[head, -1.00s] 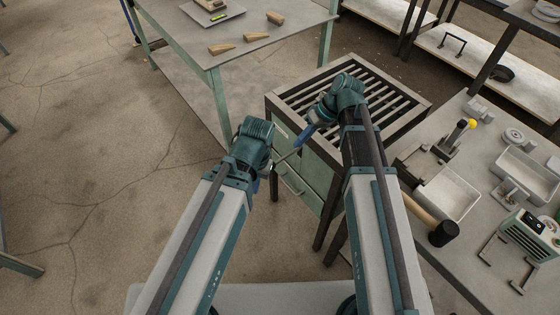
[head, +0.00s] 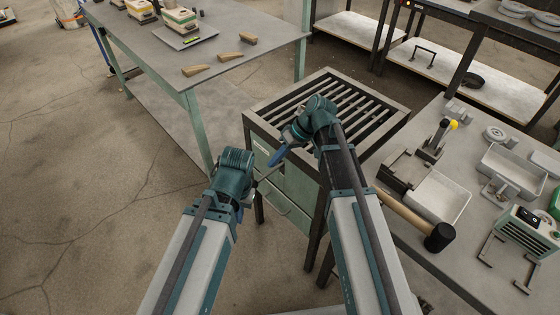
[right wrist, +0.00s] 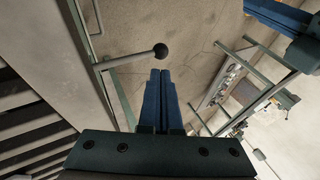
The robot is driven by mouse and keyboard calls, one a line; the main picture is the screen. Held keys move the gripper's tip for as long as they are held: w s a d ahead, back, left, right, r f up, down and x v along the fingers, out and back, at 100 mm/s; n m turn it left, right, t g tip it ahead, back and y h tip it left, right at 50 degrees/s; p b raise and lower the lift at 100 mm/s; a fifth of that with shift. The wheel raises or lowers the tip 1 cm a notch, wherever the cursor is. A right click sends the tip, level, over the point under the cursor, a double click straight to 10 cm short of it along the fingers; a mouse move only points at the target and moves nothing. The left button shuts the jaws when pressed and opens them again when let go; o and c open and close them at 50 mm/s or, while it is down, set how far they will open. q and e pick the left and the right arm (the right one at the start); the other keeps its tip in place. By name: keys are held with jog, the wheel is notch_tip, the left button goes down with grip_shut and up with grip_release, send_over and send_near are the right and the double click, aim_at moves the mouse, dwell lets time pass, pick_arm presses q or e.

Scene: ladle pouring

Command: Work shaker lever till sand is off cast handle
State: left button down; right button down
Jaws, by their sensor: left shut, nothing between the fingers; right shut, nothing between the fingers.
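The shaker (head: 330,110) is a table with a slatted top and green-grey side panels, in the middle of the head view. Its lever (right wrist: 125,61), a metal rod with a dark ball knob (right wrist: 160,51), sticks out beside the slatted top in the right wrist view. My right gripper (head: 272,162) is shut and empty by the shaker's near left side. In the right wrist view its blue fingers (right wrist: 160,74) end close to the knob; contact is unclear. My left gripper (head: 243,202) is lower and left, shut, its fingers mostly hidden. I cannot make out a cast handle or sand.
A bench at right holds a black-headed mallet (head: 438,237), a white tray (head: 440,195) and a yellow-knobbed device (head: 453,124). A table behind at left carries wooden wedges (head: 228,56). Open concrete floor (head: 80,200) lies at left.

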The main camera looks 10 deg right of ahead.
aim_at(257, 182)
jog(key=b+x, duration=0.5)
jog(key=x, duration=0.2)
jog(key=shift+f, duration=0.1)
jog(key=shift+a+f+b, duration=0.45)
jog(key=shift+f+b, duration=0.05)
jog(key=shift+f, duration=0.05)
jog(key=shift+s, duration=0.1)
jog(key=shift+s+a+f, duration=0.1)
jog(key=shift+a+f, duration=0.05)
jog(key=shift+f, duration=0.15)
notch_tip(257, 182, down, 6)
jog(key=t+h+b, duration=0.2)
jog(key=h+b, duration=0.1)
jog(key=b, duration=0.1)
jog(key=shift+n, duration=0.3)
jog(key=shift+s+b, duration=0.15)
jog(key=shift+b, duration=0.15)
